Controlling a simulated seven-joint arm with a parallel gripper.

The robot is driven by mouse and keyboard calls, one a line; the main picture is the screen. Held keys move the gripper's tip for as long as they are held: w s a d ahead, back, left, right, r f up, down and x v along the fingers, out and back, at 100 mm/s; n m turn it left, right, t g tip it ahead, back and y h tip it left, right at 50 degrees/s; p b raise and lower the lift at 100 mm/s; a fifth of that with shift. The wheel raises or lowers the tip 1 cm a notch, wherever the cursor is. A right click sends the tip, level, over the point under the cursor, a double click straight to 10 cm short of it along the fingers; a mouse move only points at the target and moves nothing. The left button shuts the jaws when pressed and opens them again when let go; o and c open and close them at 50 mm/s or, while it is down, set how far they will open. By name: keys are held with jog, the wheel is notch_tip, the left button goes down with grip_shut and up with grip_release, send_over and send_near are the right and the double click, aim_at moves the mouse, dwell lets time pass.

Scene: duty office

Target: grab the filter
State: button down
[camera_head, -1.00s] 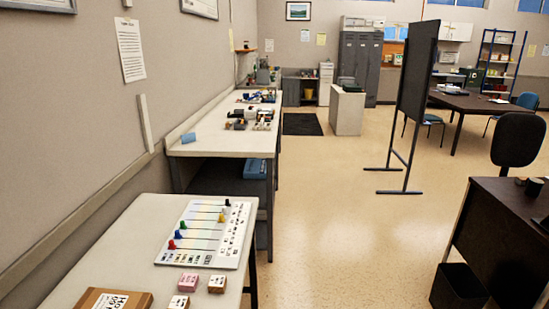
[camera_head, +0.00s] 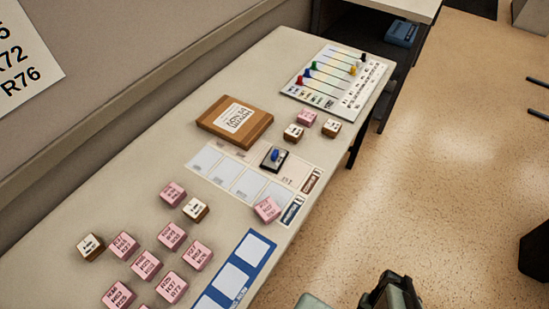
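I cannot pick out anything that is clearly a filter. A small black block with a blue knob (camera_head: 274,158) sits on a printed card on the near table, close to the brown box. What looks like my gripper (camera_head: 391,291) shows as a dark shape at the bottom edge, to the right of the table. It is cut off by the frame, so its fingers and anything between them cannot be made out. A pale part of my arm shows left of it.
The table (camera_head: 135,150) holds a brown labelled box (camera_head: 235,122), several pink lettered blocks (camera_head: 199,255), several white-topped blocks (camera_head: 195,209), a blue-bordered card (camera_head: 238,268) and a board with coloured pegs (camera_head: 340,82). Floor on the right (camera_head: 460,150) is mostly clear.

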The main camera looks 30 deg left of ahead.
jog(key=c, duration=1.9)
grip_release()
jog(key=o, duration=1.9)
